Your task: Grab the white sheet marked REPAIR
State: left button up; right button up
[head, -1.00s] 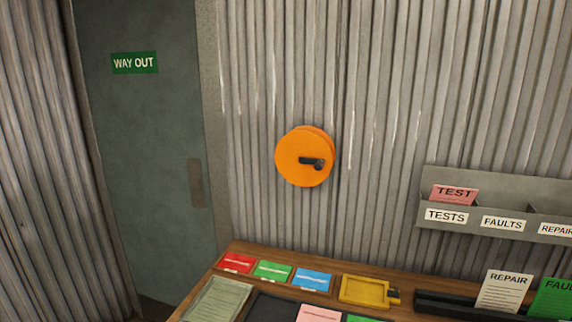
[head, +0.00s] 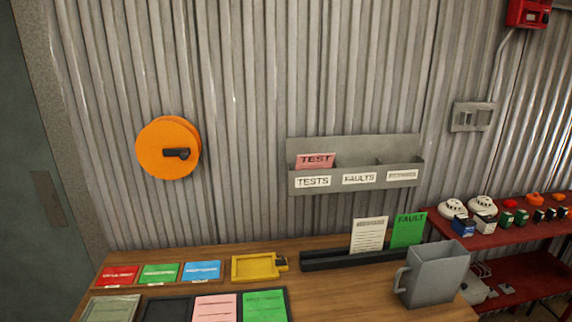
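The white sheet (head: 368,236) stands upright in a black slotted holder (head: 340,258) on the wooden bench, its heading blurred now but readable as REPAIR in the earlier view. A green FAULT sheet (head: 408,230) stands just right of it in the same holder. Neither of my grippers is in view.
A grey wall rack (head: 300,183) holds a pink TEST sheet (head: 316,161). A grey mug (head: 436,275) stands right of the holder. A yellow tray (head: 240,268), coloured cards and pink and green sheets lie on the bench (head: 340,300). A red shelf (head: 520,235) with devices stands at right.

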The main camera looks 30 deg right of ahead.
aim_at(368, 234)
jog(key=z, duration=1.35)
jog(key=i+l, duration=0.3)
jog(key=l, duration=0.15)
jog(key=i+l, duration=0.35)
jog(key=l, duration=0.15)
